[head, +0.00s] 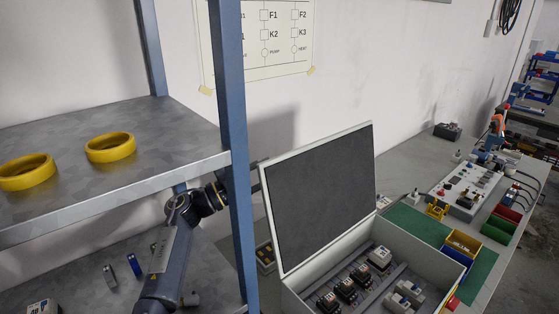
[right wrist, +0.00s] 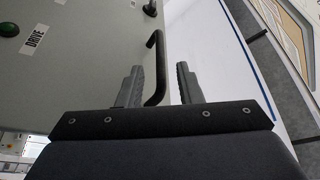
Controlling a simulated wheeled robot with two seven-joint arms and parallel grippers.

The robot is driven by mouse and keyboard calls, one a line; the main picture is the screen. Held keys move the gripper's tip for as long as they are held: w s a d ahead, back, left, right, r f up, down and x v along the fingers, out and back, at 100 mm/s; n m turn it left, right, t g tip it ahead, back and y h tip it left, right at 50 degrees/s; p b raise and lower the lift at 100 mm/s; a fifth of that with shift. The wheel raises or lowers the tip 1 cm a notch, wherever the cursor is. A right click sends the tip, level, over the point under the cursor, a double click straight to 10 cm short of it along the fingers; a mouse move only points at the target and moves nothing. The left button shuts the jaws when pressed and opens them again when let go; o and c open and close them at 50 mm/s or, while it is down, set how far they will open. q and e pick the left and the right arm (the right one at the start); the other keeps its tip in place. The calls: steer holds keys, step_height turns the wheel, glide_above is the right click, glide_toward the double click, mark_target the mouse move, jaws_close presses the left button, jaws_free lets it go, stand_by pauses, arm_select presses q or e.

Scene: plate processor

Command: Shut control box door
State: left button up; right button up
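The control box (head: 435,270) stands on the workbench at the lower middle right of the head view. Its door (head: 320,195) is raised, tilted back from the box on the left side, with the dark inner face showing. In the right wrist view, the door's grey outer face (right wrist: 75,70) carries a DRIVE label, a green button and a dark bent handle (right wrist: 160,45). My right gripper (right wrist: 158,68) is open, its fingers on either side of the handle with gaps visible. In the head view, my arm reaches behind the door; its gripper is mostly hidden. My left gripper is not seen.
A metal shelf (head: 170,120) with blue posts and yellow rings (head: 110,148) stands at the left, close to my arm. Relays (head: 345,290) sit inside the box. A green mat (head: 410,216), coloured bins (head: 462,243) and a button panel (head: 468,188) are right of it.

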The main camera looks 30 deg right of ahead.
mark_target(277, 166)
steer(key=p+x, duration=0.1)
steer(key=x, duration=0.2)
steer(key=shift+d, duration=0.4)
jaws_close()
